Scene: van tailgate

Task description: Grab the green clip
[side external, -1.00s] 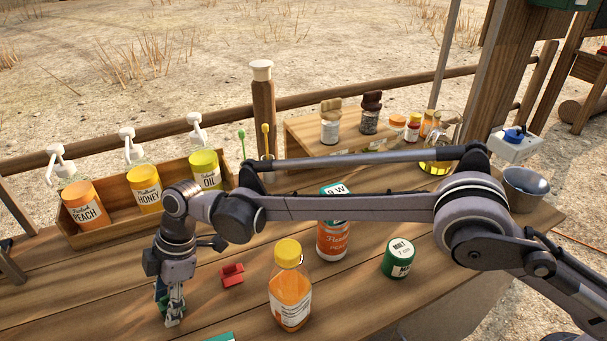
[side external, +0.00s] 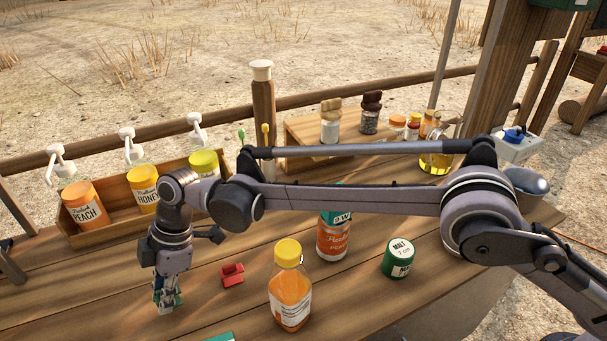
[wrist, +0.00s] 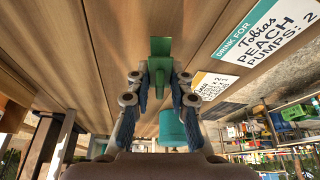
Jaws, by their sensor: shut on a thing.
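The green clip (wrist: 160,47) shows in the wrist view between the fingertips of my gripper (wrist: 159,72). The fingers are closed on it from both sides. In the side external view my gripper (side external: 167,297) points down at the left front of the wooden table. Only a small green part of the clip shows there among the fingers. The clip looks just above the table surface, but I cannot tell the exact gap.
A red clip (side external: 232,275) lies right of my gripper. A wooden box (side external: 115,228) with pump bottles is behind. Printed cards (wrist: 270,35) lie on the table.

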